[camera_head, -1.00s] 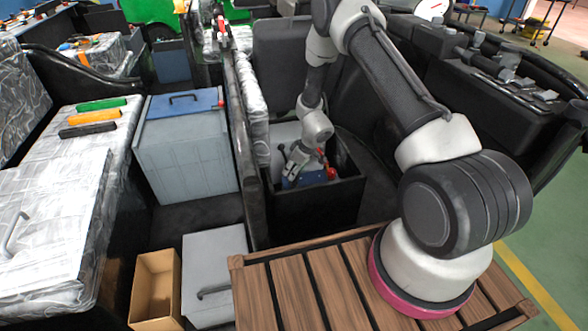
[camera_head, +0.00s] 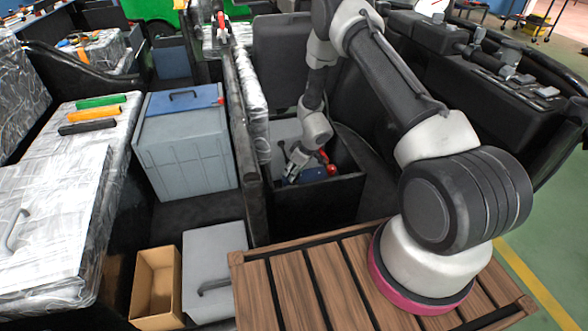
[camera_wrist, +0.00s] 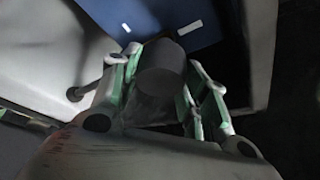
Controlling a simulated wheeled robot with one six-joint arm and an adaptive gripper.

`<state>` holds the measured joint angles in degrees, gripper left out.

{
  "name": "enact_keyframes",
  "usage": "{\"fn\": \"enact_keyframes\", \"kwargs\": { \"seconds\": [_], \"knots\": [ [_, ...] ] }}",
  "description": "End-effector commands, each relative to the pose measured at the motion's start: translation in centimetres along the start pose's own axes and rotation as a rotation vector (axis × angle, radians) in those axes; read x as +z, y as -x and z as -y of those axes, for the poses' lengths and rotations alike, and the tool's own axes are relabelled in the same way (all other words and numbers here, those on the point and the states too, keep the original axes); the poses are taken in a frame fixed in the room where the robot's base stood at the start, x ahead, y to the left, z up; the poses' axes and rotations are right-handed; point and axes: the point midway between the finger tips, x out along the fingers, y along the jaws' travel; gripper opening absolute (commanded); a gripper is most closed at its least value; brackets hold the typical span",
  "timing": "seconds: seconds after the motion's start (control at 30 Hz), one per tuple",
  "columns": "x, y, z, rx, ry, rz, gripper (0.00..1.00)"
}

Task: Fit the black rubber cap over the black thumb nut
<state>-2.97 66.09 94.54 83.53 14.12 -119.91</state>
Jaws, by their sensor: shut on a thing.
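My gripper (camera_head: 287,172) reaches down into an open black box (camera_head: 305,208) in the middle of the head view. In the wrist view my gripper (camera_wrist: 163,85) is shut on a dark, smooth cylinder, which looks like the black rubber cap (camera_wrist: 160,68). One green-padded finger is on each side of it. The cap is over or in front of a blue surface (camera_wrist: 180,25) with two small white marks; I cannot tell whether they touch. I cannot make out the black thumb nut in either view; the cap and fingers may hide it.
Inside the black box are a blue part (camera_head: 312,174) and a red ball knob (camera_head: 331,169), close to the right of my gripper. A wall (camera_head: 247,150) stands to the left. A grey case with a blue lid (camera_head: 182,99) and an open cardboard box (camera_head: 155,288) lie farther left.

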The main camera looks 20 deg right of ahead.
Motion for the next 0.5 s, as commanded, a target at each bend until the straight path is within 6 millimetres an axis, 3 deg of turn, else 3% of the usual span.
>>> {"fn": "enact_keyframes", "kwargs": {
  "seconds": [0.5],
  "knots": [
    [0.38,-0.96,-0.03,0.000,0.000,0.000,0.28]
  ]
}}
